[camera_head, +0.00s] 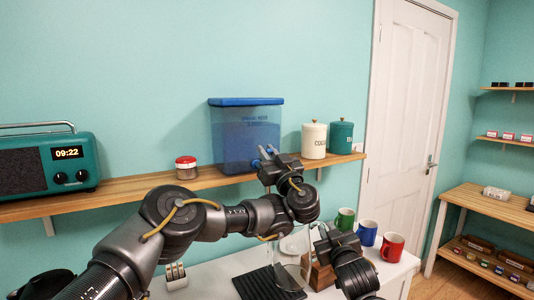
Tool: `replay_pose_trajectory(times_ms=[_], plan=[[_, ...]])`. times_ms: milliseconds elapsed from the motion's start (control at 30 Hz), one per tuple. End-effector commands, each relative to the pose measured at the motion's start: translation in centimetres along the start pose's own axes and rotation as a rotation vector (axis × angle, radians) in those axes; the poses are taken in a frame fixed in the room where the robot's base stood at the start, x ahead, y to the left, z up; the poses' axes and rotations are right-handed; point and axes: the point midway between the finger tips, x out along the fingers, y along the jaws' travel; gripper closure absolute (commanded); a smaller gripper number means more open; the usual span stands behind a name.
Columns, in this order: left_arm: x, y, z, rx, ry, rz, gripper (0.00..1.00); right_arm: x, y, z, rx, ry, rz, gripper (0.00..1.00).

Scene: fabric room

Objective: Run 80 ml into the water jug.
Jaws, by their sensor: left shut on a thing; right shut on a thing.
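A blue water dispenser (231,135) with a blue lid stands on the wall shelf, its front tap (270,149) at the lower right. My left gripper (266,156) is shut on the tap; its fingers hide most of it. My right gripper (318,243) is low at the right, shut on the clear water jug (290,268). The jug is below the shelf and below my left gripper, partly hidden by my arms. Whether water runs or stands in the jug cannot be told.
The wall shelf (130,188) also holds a teal radio (45,163), a red-lidded jar (186,168), a cream canister (314,140) and a teal canister (341,137). Green (345,218), blue (367,232) and red (392,247) mugs stand on the white counter near a black ribbed mat (262,285).

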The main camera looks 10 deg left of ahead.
Motion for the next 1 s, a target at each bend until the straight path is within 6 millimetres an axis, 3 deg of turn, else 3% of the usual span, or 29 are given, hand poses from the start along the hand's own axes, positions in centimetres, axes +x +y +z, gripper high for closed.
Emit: replay_pose_trajectory(times_ms=[333, 367, 533, 833, 1000], plan=[[-0.3, 0.1, 0.3, 0.002, -0.001, 0.004, 1.0, 0.0, 0.1, -0.3, 0.004, 0.007, 0.002, 1.0], [-0.3, 0.1, 0.3, 0.002, -0.002, 0.004, 0.81, 0.0, 0.1, -0.3, 0.004, 0.007, 0.002, 1.0], [-0.2, 0.1, 0.2, 0.002, -0.001, 0.003, 0.6, 0.0, 0.1, -0.3, 0.004, 0.007, 0.002, 1.0], [0.0, 0.0, -0.1, 0.001, 0.0, 0.001, 0.6, 0.0, 0.1, -0.3, 0.004, 0.007, 0.002, 1.0], [0.9, 0.0, -2.0, -0.002, 0.001, 0.0, 0.6, 0.0, 0.1, -0.3, 0.004, 0.007, 0.002, 1.0]])
